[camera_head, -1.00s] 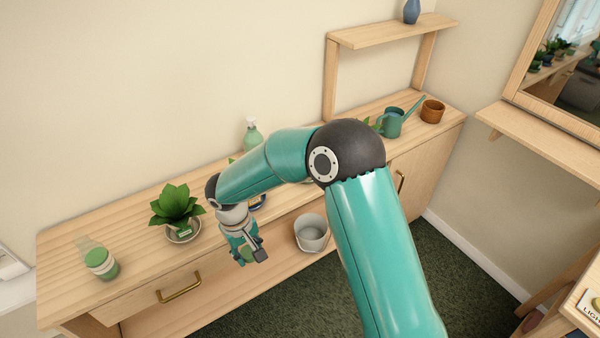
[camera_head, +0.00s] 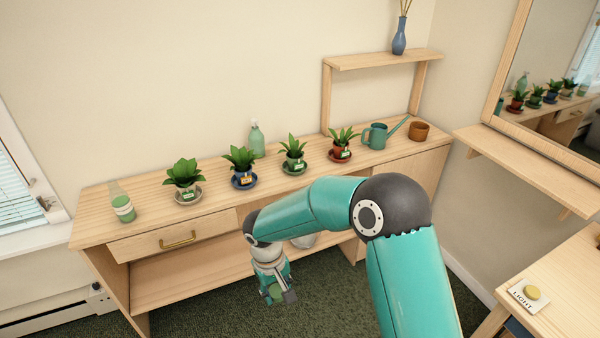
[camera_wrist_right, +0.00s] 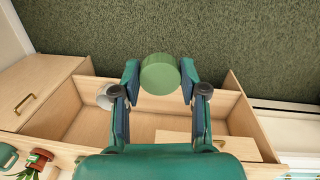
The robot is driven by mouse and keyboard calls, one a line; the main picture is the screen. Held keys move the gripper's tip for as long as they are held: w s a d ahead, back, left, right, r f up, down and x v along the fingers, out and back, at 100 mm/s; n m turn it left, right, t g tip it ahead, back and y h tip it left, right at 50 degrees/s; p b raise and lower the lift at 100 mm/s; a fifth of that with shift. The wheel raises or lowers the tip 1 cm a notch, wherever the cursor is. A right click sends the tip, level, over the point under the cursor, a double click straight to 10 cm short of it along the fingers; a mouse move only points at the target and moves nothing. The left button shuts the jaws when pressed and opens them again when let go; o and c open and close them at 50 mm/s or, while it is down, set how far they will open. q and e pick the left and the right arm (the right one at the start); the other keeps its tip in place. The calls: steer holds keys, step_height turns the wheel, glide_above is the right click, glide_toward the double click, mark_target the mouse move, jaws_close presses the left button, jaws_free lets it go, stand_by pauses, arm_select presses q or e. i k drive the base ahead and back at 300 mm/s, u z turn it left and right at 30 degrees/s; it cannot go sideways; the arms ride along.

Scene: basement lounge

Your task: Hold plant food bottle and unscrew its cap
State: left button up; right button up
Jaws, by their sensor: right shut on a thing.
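My right gripper (camera_head: 275,292) hangs in front of the cabinet, pointing down, clear of its top. In the right wrist view, its two fingers (camera_wrist_right: 160,92) are shut on a round green cap (camera_wrist_right: 160,74), which shows as a plain disc between the fingertips. The cap also shows small in the head view (camera_head: 274,291). Whether anything hangs beneath the cap is hidden. My left gripper is out of view.
Potted plants (camera_head: 185,178), a spray bottle (camera_head: 257,139), a watering can (camera_head: 377,136) and a brown pot (camera_head: 419,131) line the wooden cabinet top (camera_head: 150,201). A pale bucket (camera_wrist_right: 104,96) is on its lower shelf. Carpet (camera_head: 210,318) in front is open.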

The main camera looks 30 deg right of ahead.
mark_target(121, 201)
steer(key=z, duration=0.2)
steer(key=k, duration=0.25)
steer(key=z, duration=0.25)
steer(key=i, duration=0.15)
steer(key=z, duration=1.15)
steer(key=i, duration=1.85)
steer(key=u, duration=1.9)
